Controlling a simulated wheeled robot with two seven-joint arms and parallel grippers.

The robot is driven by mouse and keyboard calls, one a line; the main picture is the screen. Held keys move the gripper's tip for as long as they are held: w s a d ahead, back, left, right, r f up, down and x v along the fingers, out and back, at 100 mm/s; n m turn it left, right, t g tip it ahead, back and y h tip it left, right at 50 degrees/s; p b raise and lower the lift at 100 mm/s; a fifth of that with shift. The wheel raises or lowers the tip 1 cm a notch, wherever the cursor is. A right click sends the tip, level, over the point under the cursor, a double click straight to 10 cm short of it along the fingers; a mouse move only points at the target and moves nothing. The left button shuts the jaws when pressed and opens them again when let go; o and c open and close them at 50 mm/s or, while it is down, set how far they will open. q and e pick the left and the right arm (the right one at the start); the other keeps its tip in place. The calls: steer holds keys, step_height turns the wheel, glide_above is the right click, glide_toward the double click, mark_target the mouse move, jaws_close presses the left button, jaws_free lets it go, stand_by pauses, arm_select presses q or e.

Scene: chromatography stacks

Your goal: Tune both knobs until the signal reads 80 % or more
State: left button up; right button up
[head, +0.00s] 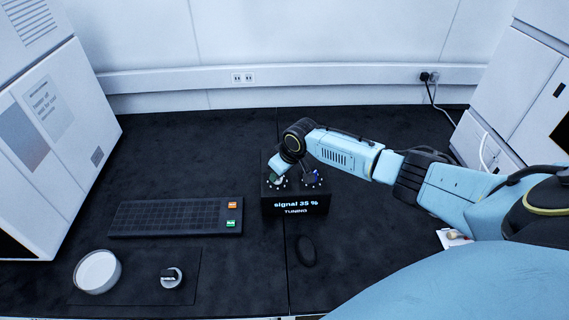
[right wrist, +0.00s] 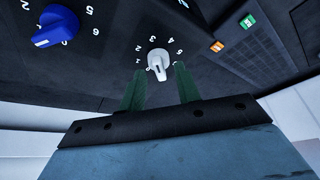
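The black tuning box (head: 295,205) stands mid-desk, its front display reading "signal 35 %" and "TUNING". It has two knobs with number dials. The blue knob (head: 311,178) is on the right in the head view and at upper left in the right wrist view (right wrist: 57,26). The white knob (right wrist: 158,62) is on the left of the box, mostly hidden by my right gripper (head: 277,172) in the head view. In the right wrist view my right gripper (right wrist: 160,82) is open, its green fingertips on either side of the white knob's pointer with gaps. My left gripper is not in view.
A white dish (head: 97,271) and a small round item (head: 171,278) sit front left. White instruments stand at both sides.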

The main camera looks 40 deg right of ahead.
steer(key=p+v, duration=0.1)
steer(key=v, duration=1.2)
steer(key=shift+s+f, duration=0.1)
